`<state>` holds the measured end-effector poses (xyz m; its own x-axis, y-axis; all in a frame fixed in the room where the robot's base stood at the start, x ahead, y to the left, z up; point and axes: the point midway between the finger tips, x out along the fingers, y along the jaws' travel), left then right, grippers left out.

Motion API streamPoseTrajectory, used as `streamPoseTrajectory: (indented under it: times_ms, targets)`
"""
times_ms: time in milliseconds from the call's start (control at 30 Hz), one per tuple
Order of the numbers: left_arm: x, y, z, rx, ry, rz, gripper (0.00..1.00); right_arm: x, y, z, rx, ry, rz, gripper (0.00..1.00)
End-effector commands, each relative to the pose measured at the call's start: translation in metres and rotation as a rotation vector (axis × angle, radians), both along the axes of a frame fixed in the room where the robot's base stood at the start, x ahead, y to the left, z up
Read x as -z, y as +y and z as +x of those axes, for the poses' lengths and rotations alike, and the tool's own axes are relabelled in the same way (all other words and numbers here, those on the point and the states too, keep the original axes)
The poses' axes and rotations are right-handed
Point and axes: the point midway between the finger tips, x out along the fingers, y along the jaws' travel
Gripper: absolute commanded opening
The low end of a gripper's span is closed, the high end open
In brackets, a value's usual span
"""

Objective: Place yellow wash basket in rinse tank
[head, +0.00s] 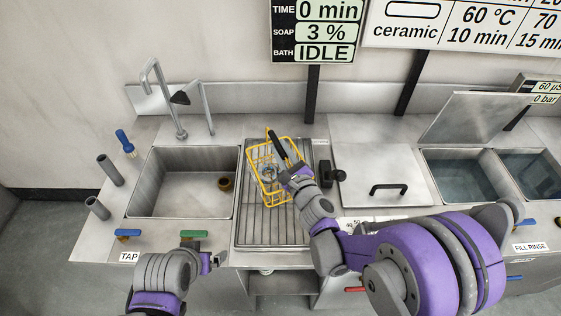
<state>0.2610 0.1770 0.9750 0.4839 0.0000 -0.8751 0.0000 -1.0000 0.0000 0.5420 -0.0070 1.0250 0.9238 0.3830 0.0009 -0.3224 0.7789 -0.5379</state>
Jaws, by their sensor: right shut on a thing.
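The yellow wash basket (256,165) is a wire basket over the ribbed draining surface (270,228) in the middle of the counter. Something small and grey shows inside it. My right gripper (283,163) is shut on the basket at its right side and hides part of it. I cannot tell whether the basket touches the ribs. Two water-filled tanks stand at the far right, one (457,178) beside the other (537,178). A FILL RINSE label (530,246) is on the front edge below them. My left gripper (214,259) is low at the counter's front edge, away from the basket; its jaws are unclear.
A closed steel lid (370,160) with a black handle lies between draining surface and tanks. A raised lid (475,117) leans behind the left tank. My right arm covers the front right counter.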

Motion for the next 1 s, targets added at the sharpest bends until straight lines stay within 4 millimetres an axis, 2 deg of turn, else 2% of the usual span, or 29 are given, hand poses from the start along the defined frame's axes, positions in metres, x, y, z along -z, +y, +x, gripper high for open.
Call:
streamPoseTrajectory:
  times_ms: [200, 300, 667, 700, 800, 867, 1000]
  targets:
    - [0.008, 0.0, -0.004, 0.0, 0.007, 0.0, 1.0, 0.031, 0.0, 0.0, 0.0, 0.001, 0.002, 0.0]
    - [0.01, 0.0, -0.004, 0.0, 0.008, 0.0, 1.0, 0.038, 0.0, 0.0, -0.001, 0.0, 0.002, 0.0]
    - [0.01, 0.0, -0.004, 0.0, 0.009, 0.0, 1.0, 0.041, 0.0, 0.0, -0.001, -0.001, 0.002, 0.0]
    - [0.011, 0.0, -0.005, 0.0, 0.009, 0.0, 1.0, 0.042, 0.0, 0.001, 0.001, 0.0, 0.0, 0.26]
    - [0.01, 0.0, -0.004, 0.0, 0.009, 0.0, 1.0, 0.041, 0.0, 0.001, 0.0, -0.001, 0.001, 0.44]
    - [0.01, 0.0, -0.004, 0.0, 0.009, 0.0, 1.0, 0.041, 0.0, 0.0, 0.0, -0.001, 0.001, 0.54]
    - [0.01, 0.0, -0.005, 0.0, 0.009, 0.0, 1.0, 0.041, 0.0, 0.001, 0.0, -0.001, 0.001, 0.54]
